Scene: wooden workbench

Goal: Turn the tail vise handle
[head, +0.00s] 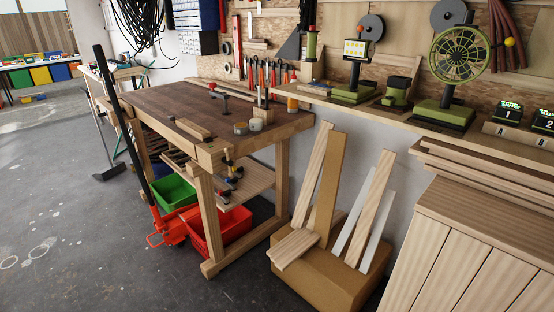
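The wooden workbench (155,103) stands left of the middle in the head view, with a dark brown top. At its near end is a thick pale wooden block (212,152) that looks like the tail vise jaw. A small yellowish and dark piece (228,157) shows just below that end; it may be the vise handle, but it is too small to tell. My gripper is not in view, and nothing is seen touching the bench end.
A red bin (232,228) and a green bin (174,191) sit under the bench. A cardboard box (318,283) with upright boards stands right of it. A broom (110,172) leans at the left. Grey floor (75,245) is clear in front.

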